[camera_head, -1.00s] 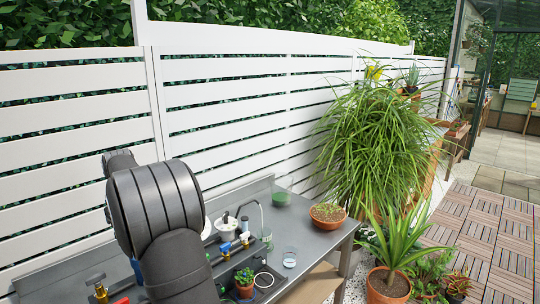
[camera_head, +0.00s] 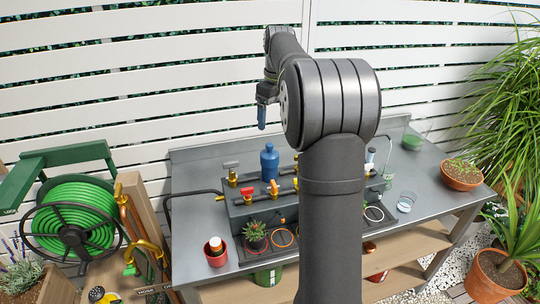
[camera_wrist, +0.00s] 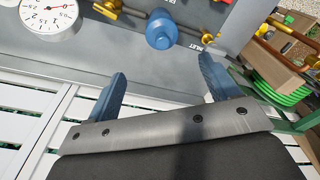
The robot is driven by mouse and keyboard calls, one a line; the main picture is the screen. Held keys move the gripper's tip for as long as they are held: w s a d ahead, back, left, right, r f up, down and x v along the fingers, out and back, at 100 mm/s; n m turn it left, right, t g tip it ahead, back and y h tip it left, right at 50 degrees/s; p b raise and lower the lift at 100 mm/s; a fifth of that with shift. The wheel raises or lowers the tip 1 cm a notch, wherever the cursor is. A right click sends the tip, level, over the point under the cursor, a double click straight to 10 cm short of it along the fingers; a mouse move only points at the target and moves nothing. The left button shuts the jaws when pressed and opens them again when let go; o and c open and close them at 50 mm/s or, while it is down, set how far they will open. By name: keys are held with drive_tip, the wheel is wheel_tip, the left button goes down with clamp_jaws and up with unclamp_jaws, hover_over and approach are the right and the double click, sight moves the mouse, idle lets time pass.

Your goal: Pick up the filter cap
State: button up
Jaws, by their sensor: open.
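A blue bottle-shaped filter (camera_head: 269,163) stands upright at the back of the grey pipe block on the bench. Its narrower blue top looks like the filter cap; where cap and body meet is too small to tell. The wrist view shows the blue piece (camera_wrist: 162,30) at the top middle. My gripper (camera_head: 262,117) hangs above the bench, in front of the white fence in the picture, higher than the filter and apart from it. Its two blue fingers are spread with nothing between them (camera_wrist: 162,68).
The pipe block (camera_head: 240,213) carries brass fittings and valves. A white dial gauge (camera_wrist: 50,14) shows in the wrist view. A green hose reel (camera_head: 75,220) stands left of the bench. Pots and a glass (camera_head: 406,202) sit on the bench. My arm hides part of the block.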

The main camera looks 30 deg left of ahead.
sight(270, 144)
drive_tip(key=f, duration=0.4)
drive_tip(key=a+f+n, duration=0.1)
drive_tip(key=f, duration=0.3)
drive_tip(key=f+n, duration=0.1)
drive_tip(key=f, duration=0.4)
drive_tip(key=shift+s+a+y, duration=0.15)
drive_tip(key=shift+s+y, duration=0.05)
drive_tip(key=shift+y, duration=0.1)
drive_tip(key=c, duration=1.1)
drive_tip(key=shift+c, duration=0.2)
